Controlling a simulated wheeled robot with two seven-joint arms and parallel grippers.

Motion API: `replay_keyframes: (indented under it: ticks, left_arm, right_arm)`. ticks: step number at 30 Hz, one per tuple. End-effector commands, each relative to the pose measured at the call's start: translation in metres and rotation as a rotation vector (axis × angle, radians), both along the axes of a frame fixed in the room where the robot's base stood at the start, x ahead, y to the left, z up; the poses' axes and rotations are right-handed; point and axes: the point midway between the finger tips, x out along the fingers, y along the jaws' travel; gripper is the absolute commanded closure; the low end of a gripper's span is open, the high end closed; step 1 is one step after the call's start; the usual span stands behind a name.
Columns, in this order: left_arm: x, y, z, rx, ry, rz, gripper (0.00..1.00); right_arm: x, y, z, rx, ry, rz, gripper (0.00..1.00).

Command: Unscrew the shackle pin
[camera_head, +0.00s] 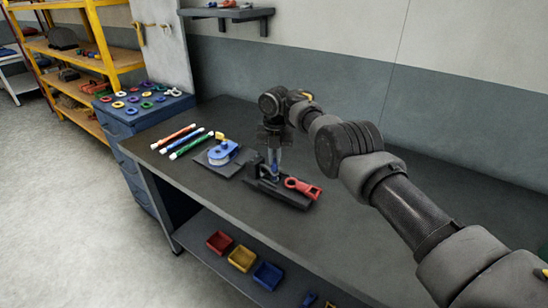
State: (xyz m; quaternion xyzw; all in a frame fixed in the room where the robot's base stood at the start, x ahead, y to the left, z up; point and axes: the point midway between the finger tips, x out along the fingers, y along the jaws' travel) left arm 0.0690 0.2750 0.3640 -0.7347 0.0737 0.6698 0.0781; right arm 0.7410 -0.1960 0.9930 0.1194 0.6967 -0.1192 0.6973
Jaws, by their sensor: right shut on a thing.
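My right gripper (273,160) points down over a dark fixture (290,201) on the workbench. It is shut on a small grey-blue piece at the left part of the fixture. This piece looks like the shackle pin, but the fingers cover most of it and it is too small to be sure. The shackle body cannot be made out clearly. A red piece with a ring-shaped end (303,187) lies on the fixture just right of the gripper. My left gripper is not in view.
Several coloured sticks (187,146) lie further left. A blue cabinet (125,125) with coloured rings adjoins the bench (245,220). Red, yellow and blue bins (242,258) stand on the lower shelf.

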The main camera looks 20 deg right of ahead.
Motion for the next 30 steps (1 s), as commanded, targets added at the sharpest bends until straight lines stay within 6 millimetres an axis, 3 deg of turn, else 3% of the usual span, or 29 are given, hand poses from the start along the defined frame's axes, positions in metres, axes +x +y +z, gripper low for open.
replay_keyframes:
  ticks: [4, 5, 10, 21, 30]
  left_arm:
    - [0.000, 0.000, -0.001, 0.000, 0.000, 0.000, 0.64]
    - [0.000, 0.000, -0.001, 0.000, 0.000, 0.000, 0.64]
    - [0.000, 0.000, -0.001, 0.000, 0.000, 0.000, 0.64]
    - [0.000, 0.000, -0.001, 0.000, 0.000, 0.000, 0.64]
    - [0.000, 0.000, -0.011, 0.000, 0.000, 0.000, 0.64]
  right_arm:
    - [-0.003, 0.001, -0.007, -0.002, 0.015, 0.004, 1.00]
    - [-0.003, 0.001, -0.007, -0.002, 0.015, 0.004, 0.89]
    - [-0.003, 0.002, -0.006, -0.001, 0.011, 0.004, 0.68]
    - [0.000, 0.001, 0.003, 0.000, 0.003, 0.002, 0.68]
    - [0.000, 0.002, 0.055, 0.001, 0.002, 0.002, 0.68]
